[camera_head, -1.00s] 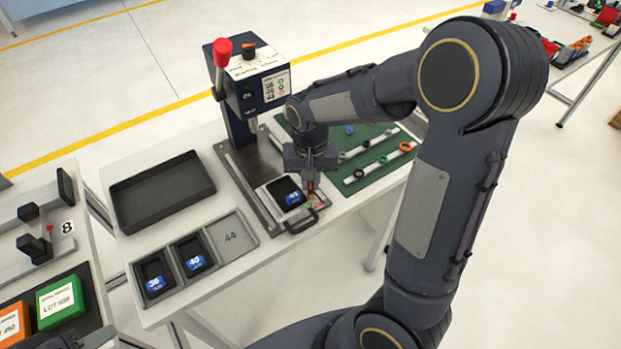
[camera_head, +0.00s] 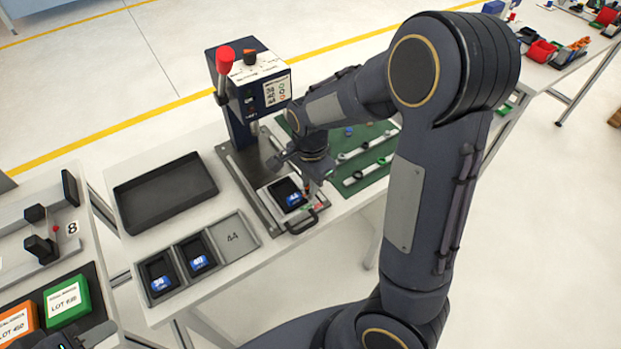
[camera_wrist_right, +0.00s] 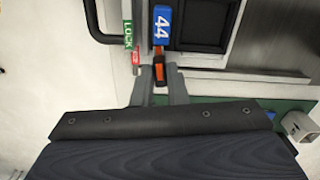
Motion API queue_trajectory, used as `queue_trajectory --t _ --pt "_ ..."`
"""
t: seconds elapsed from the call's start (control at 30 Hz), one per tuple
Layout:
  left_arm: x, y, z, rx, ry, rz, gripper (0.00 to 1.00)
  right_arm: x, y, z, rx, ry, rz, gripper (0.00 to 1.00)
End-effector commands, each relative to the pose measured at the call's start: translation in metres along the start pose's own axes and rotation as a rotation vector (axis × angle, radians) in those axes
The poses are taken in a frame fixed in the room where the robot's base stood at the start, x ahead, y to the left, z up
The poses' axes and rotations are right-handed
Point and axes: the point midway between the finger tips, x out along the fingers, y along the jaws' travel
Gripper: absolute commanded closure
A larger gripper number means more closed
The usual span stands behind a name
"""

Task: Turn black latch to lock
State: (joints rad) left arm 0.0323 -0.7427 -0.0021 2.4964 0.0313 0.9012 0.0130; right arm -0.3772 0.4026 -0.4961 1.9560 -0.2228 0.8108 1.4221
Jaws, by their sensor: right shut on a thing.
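The latch (camera_wrist_right: 159,72) shows in the right wrist view as a small orange and dark lever beside a blue "44" label. My right gripper (camera_wrist_right: 159,88) is shut on it, and the fingers cover part of it. A green LOCK label (camera_wrist_right: 128,35) and a red mark (camera_wrist_right: 136,57) lie just left of the latch. In the head view my right gripper (camera_head: 307,192) is at the right edge of the press fixture (camera_head: 271,190), where the latch is too small to make out. My left gripper (camera_head: 78,341) shows only partly at the bottom left edge; its jaws are unclear.
The fixture holds a black part (camera_head: 286,192) labelled 44 and has a black front handle (camera_head: 303,224). A press with a red knob (camera_head: 225,61) stands behind. A dark empty tray (camera_head: 165,192) and a grey part holder (camera_head: 240,236) lie left. A green mat (camera_head: 372,170) lies right.

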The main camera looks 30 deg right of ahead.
Motion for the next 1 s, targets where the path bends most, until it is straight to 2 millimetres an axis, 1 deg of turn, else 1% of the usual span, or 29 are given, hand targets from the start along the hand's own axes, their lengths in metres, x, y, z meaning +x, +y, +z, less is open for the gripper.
queue_trajectory --t 0.03,0.3,0.87,0.9,0.97,1.0 --pt "-0.0024 0.0011 -0.0012 0.000 0.000 0.000 0.64 -0.0023 -0.0007 -0.0005 0.024 0.002 -0.002 1.00" --pt "-0.0056 0.0026 -0.0028 0.000 0.000 0.000 0.64 -0.0017 -0.0007 -0.0006 0.128 0.001 -0.003 1.00" --pt "-0.0062 0.0028 -0.0031 0.000 0.000 0.000 0.64 -0.0011 -0.0009 -0.0008 0.159 0.001 -0.003 1.00" --pt "-0.0062 0.0028 -0.0031 0.000 0.000 0.000 0.64 -0.0011 -0.0009 -0.0008 0.159 0.001 -0.003 0.85" --pt "-0.0062 0.0028 -0.0031 0.000 0.000 0.000 0.64 -0.0011 -0.0009 -0.0008 0.159 0.001 -0.003 0.78" --pt "-0.0061 0.0028 -0.0031 0.000 0.000 0.000 0.64 -0.0010 -0.0008 -0.0007 0.158 0.001 -0.003 0.78"
